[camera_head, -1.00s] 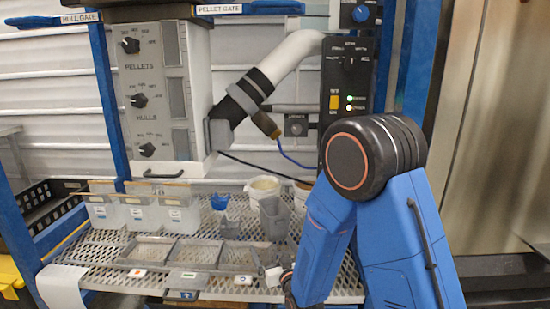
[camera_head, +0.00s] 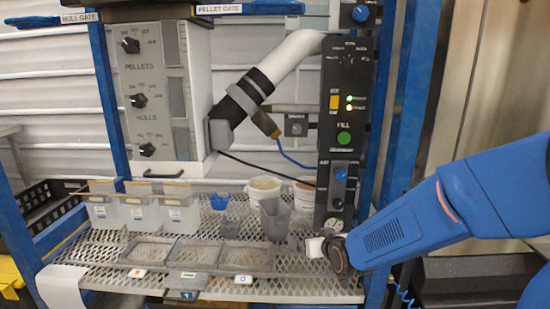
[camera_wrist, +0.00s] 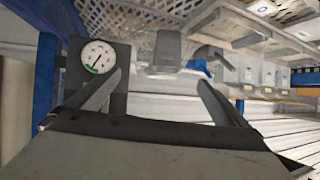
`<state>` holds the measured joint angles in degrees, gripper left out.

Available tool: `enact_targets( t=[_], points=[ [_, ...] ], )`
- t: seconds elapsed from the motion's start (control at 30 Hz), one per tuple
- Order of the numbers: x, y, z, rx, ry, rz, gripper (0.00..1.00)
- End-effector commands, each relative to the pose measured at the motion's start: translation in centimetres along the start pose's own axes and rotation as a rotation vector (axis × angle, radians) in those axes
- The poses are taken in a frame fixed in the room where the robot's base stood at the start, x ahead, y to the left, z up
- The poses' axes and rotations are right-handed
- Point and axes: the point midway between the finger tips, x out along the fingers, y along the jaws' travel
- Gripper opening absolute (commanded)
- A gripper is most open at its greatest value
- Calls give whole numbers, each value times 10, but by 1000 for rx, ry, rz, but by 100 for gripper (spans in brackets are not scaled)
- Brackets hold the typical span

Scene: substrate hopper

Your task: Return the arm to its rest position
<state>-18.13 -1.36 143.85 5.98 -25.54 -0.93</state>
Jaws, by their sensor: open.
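My arm's blue forearm reaches in from the right in the head view, and its dark wrist is at the right end of the mesh shelf. My gripper is small and partly hidden there. In the wrist view my gripper (camera_wrist: 158,88) shows two dark fingers spread apart with nothing between them. A round dial gauge (camera_wrist: 99,57) is close behind the left finger; it also shows at the foot of the black control panel (camera_head: 334,224).
The mesh shelf (camera_head: 110,270) holds a grey three-part tray (camera_head: 182,252), clear bins (camera_head: 138,212), a blue scoop (camera_head: 220,201), a grey scoop (camera_head: 274,220) and white tubs (camera_head: 264,188). A blue post (camera_head: 397,130) stands right of the panel.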

Motion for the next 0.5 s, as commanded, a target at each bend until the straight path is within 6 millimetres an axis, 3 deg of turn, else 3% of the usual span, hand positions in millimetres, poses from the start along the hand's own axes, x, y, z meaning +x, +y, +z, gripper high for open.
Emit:
enact_targets(
  t=[0.23, 0.5],
  points=[
    [-64, 32, 2, 22, -134, 37, 99],
    [-142, 58, 20, 47, -288, 79, 99]
  ],
)
